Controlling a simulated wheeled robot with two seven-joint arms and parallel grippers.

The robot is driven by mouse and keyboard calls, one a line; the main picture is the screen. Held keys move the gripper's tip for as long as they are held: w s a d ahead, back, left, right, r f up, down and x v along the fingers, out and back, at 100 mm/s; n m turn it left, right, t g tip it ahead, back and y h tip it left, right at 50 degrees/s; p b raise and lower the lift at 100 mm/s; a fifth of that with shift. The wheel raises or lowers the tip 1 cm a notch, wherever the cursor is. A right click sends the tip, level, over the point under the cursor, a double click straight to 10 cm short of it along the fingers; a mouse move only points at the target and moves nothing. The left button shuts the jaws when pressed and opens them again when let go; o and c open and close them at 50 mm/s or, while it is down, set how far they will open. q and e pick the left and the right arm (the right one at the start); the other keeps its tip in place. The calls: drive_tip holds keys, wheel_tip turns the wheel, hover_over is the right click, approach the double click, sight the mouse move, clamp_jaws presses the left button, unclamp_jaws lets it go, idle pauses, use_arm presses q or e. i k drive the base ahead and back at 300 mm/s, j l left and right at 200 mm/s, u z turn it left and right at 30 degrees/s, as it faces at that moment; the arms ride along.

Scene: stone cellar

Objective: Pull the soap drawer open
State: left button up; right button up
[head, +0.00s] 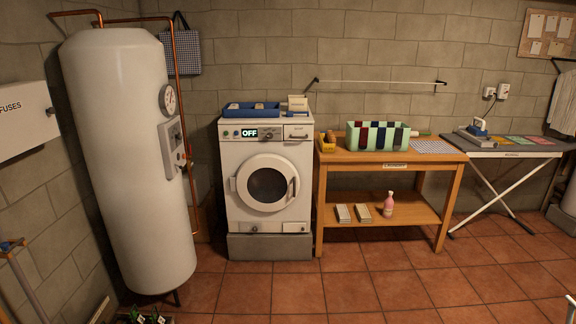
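The white washing machine (231,180) stands on a grey plinth against the back wall, with its display reading OFF. The soap drawer (297,132) is the white front panel at the machine's top right, beside the display. It looks flush with the machine's front, so it appears closed. The round door (268,187) below is shut. Neither of my grippers is in view.
A blue tray (252,109) and a small pale box (298,102) sit on the machine. A tall white boiler (125,150) stands left, a wooden table (390,156) right, and an ironing board (515,150) beyond. The tiled floor (300,290) in front is clear.

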sight(292, 131)
drive_tip(key=i+j+z, duration=0.1)
drive_tip(key=i, duration=1.6)
